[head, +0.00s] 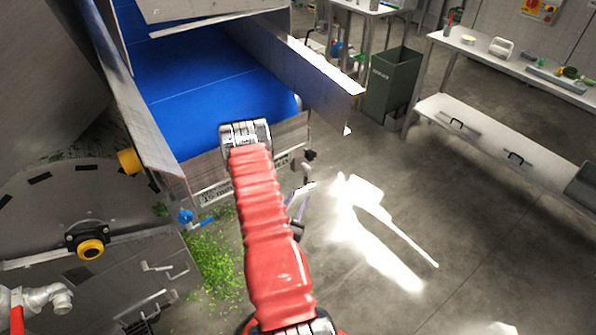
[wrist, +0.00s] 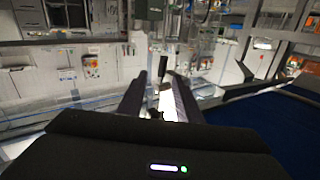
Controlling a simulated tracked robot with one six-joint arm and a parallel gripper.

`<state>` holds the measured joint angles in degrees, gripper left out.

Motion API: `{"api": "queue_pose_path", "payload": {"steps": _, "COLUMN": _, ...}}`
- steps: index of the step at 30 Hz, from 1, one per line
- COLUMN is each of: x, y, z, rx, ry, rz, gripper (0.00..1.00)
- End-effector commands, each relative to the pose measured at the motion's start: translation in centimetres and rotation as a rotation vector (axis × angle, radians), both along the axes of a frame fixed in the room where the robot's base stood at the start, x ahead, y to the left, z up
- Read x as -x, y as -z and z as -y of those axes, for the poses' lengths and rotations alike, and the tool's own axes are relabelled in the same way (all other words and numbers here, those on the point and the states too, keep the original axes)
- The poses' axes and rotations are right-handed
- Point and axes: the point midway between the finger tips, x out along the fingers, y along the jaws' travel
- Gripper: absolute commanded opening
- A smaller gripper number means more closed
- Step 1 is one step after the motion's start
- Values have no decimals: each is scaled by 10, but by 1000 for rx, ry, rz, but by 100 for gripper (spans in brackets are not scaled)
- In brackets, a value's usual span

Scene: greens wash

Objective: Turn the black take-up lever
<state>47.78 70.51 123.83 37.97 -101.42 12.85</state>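The black take-up lever is not clearly made out. A small black part (head: 309,155) sits at the right side of the conveyor's lower end in the head view, and I cannot tell whether it is the lever. In the wrist view my gripper (wrist: 157,77) shows two dark fingers standing apart, with a gap between them. A small dark shape (wrist: 156,114) shows low in that gap, too unclear to name. Nothing is seen held. In the head view my red arm reaches to the conveyor end and hides my gripper and part of that end.
The blue conveyor belt (head: 215,102) has metal side guards; the right guard (head: 300,75) juts out. Green scraps (head: 212,258) litter the floor left of my arm. The floor at right is clear.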

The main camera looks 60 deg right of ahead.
Motion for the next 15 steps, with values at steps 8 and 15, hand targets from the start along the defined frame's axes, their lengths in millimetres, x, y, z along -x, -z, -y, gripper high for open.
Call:
{"api": "queue_pose_path", "payload": {"steps": 8, "x": -7, "y": 0, "z": -3, "rx": 0, "ry": -15, "rz": 0, "gripper": 32}}
{"api": "queue_pose_path", "payload": {"steps": 15, "x": -11, "y": 0, "z": 2, "rx": 0, "ry": -19, "rz": 0, "gripper": 32}}
